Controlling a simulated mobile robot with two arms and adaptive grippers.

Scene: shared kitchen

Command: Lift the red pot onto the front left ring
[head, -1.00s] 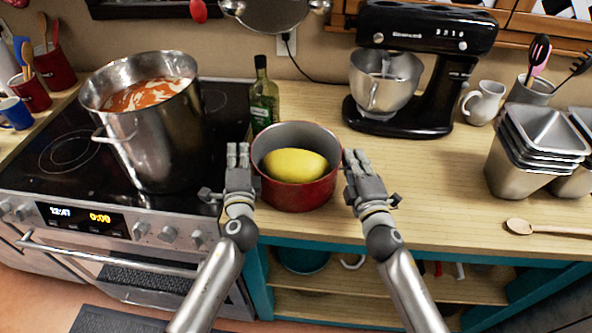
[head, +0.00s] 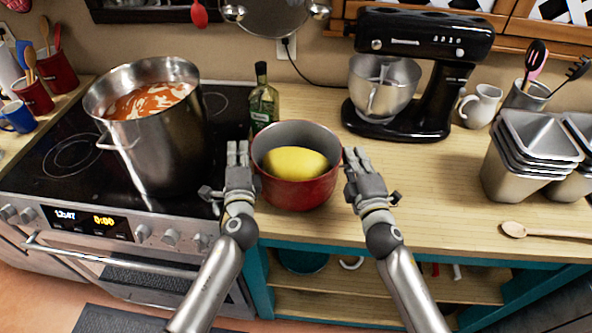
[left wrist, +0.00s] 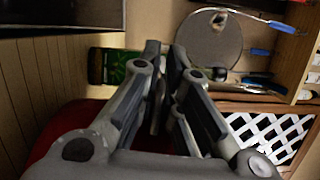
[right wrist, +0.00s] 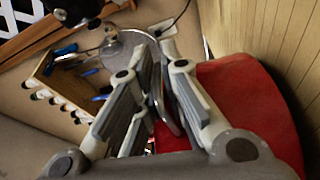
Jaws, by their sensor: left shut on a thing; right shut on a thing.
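The red pot (head: 296,193) is upright over the left end of the wooden counter, right of the stove, with a yellow thing (head: 295,163) inside. My left gripper (head: 238,165) is shut at its left side and my right gripper (head: 358,168) at its right side. The pot's red wall also shows in the left wrist view (left wrist: 50,150) and the right wrist view (right wrist: 240,90). I cannot tell how high its base is above the counter. The front left ring (head: 70,156) on the black hob is bare.
A large steel pot (head: 165,150) of red soup stands on the hob between the red pot and that ring. A green bottle (head: 263,105) stands close behind the red pot. A black mixer (head: 415,90) is behind right.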

